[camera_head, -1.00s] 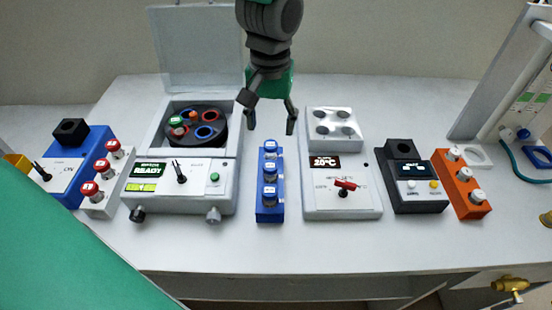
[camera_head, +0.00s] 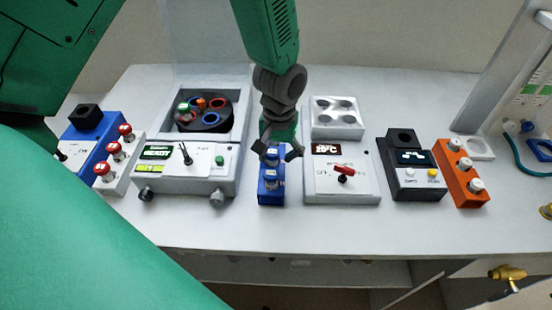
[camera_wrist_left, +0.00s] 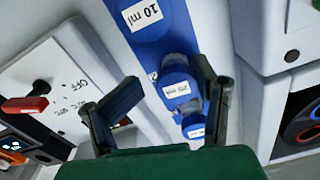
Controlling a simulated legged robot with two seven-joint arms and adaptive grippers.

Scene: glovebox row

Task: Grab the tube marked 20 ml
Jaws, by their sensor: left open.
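The blue rack (camera_head: 264,201) stands mid-table with blue-capped tubes in a row. In the head view the front tube (camera_head: 271,185) and the one behind it (camera_head: 271,160) show; the rear of the rack is hidden by my gripper. In the left wrist view a tube marked 10 ml (camera_wrist_left: 145,22) is at the top. The middle tube (camera_wrist_left: 178,88) has a label that seems to read 20 ml, and a third tube (camera_wrist_left: 195,127) has an unclear label. My left gripper (camera_head: 279,151) is open and empty, pointing down over the rack; its fingers (camera_wrist_left: 163,93) lie either side of the middle tube.
The centrifuge (camera_head: 190,180) with its raised lid stands left of the rack. The device with a red switch (camera_head: 340,190) stands close on the right. Farther out are a red-capped rack (camera_head: 118,168), a dark device (camera_head: 418,188) and an orange rack (camera_head: 462,185). The front table strip is clear.

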